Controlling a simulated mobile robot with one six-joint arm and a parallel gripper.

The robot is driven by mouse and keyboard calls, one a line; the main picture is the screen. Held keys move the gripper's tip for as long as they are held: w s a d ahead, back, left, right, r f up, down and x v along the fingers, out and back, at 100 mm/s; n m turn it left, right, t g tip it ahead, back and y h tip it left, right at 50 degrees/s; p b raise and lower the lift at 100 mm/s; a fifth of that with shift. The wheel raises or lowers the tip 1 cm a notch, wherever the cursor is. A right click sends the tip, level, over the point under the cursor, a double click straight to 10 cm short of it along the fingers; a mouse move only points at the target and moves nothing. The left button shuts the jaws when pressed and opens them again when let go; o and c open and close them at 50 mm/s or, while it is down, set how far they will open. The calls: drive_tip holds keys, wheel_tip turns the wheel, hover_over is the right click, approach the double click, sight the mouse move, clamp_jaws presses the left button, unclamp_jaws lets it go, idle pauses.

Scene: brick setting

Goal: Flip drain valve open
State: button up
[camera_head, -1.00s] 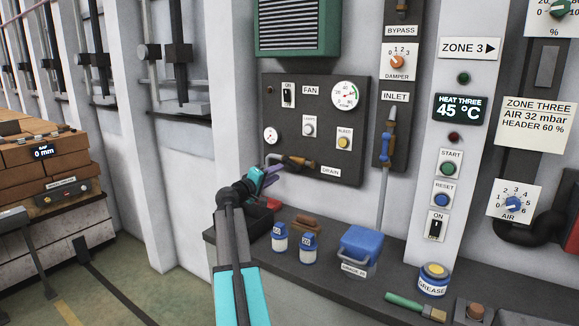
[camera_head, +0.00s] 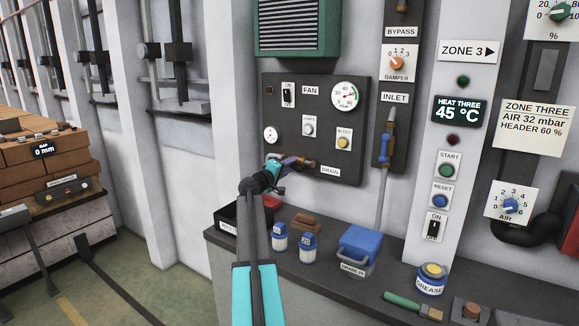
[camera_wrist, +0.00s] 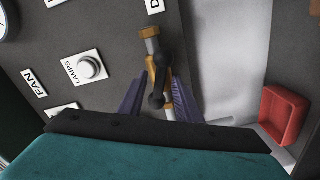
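The drain valve is a brass fitting (camera_head: 309,163) low on the dark panel, above the DRAIN label (camera_head: 330,171). In the wrist view the brass body (camera_wrist: 151,38) shows clearly, with a dark lever (camera_wrist: 158,78) lying along it toward me. My gripper (camera_head: 284,167) is at the valve's left end in the head view and hides part of it. In the wrist view its two purple fingers (camera_wrist: 158,98) stand apart, one on each side of the lever and brass pipe. Gaps show between fingers and lever; I cannot see contact.
The panel carries a FAN switch (camera_head: 288,95), a LAMPS button (camera_wrist: 89,67) and gauges. Below, the shelf holds blue-and-white jars (camera_head: 308,248), a blue-lidded box (camera_head: 361,246) and a grease tin (camera_head: 431,279). A red open box (camera_wrist: 284,114) lies right in the wrist view.

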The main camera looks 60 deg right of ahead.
clamp_jaws()
drive_tip(key=shift+n, duration=2.3)
unclamp_jaws()
